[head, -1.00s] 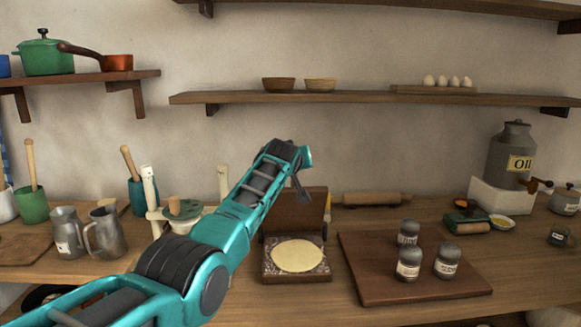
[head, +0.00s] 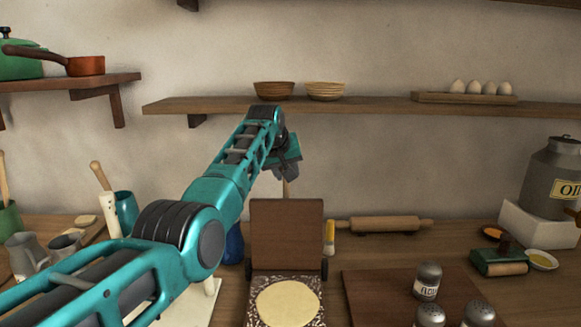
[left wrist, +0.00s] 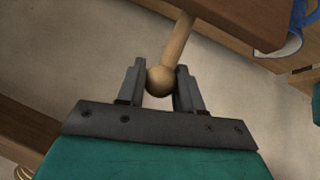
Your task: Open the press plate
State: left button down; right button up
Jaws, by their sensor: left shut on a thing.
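The press plate (head: 286,233) is a brown wooden board standing about upright behind the press base. The base has a speckled surface (head: 253,312) with a flat round of pale dough (head: 288,303) on it. A thin wooden handle (head: 286,190) shows above the plate. My left gripper (head: 287,176) is above the plate's top edge. In the left wrist view, my left gripper (left wrist: 160,88) is shut on the handle's round wooden knob (left wrist: 160,80), one finger on each side. The handle runs to the brown board (left wrist: 240,14). My right gripper is out of view.
A wall shelf (head: 360,106) with bowls runs behind and above my left gripper. A rolling pin (head: 385,224) lies right of the plate, with a brush (head: 329,237) between. A dark board (head: 385,296) with several shakers stands front right. A blue object (head: 234,243) stands left of the plate.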

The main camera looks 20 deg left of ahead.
pick_arm(q)
jog(key=shift+w+f, duration=0.1)
jog(key=shift+w, duration=0.05)
dwell(0.3)
jog(key=c, duration=0.8)
grip_release()
jog(key=b+v, duration=0.1)
jog(key=v, duration=1.2)
jog(key=shift+b, duration=0.35)
jog(key=shift+f, duration=0.1)
